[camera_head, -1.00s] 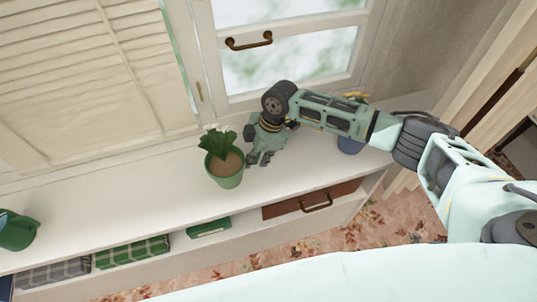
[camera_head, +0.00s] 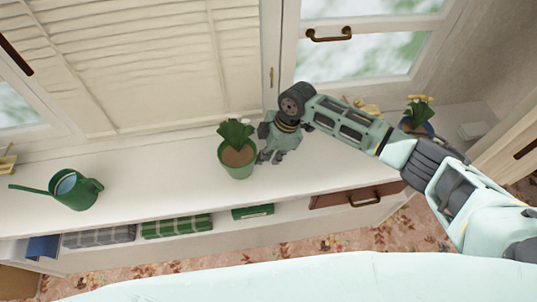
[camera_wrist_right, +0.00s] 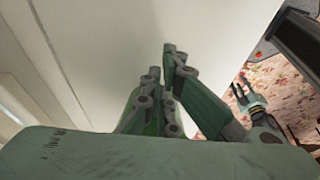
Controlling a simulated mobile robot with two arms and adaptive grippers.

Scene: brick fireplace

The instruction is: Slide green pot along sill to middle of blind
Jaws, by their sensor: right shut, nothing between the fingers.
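The green pot (camera_head: 237,170) with a leafy plant stands upright on the white sill (camera_head: 150,200), in front of the right part of the closed blind (camera_head: 150,60). My right gripper (camera_head: 268,158) is shut and empty, low over the sill just right of the pot. It looks close against the pot's side; contact is hard to make out. In the right wrist view its shut fingers (camera_wrist_right: 162,62) point along the sill, and green shows behind them, probably the pot. A small gripper at the right of that view, likely my left one (camera_wrist_right: 244,95), hangs over the floor.
A green watering can (camera_head: 75,190) stands farther left on the sill, with clear surface between it and the pot. A blue pot with yellow flowers (camera_head: 417,118) stands right, behind my arm. Books (camera_head: 177,226) and a brown drawer (camera_head: 350,198) are below the sill.

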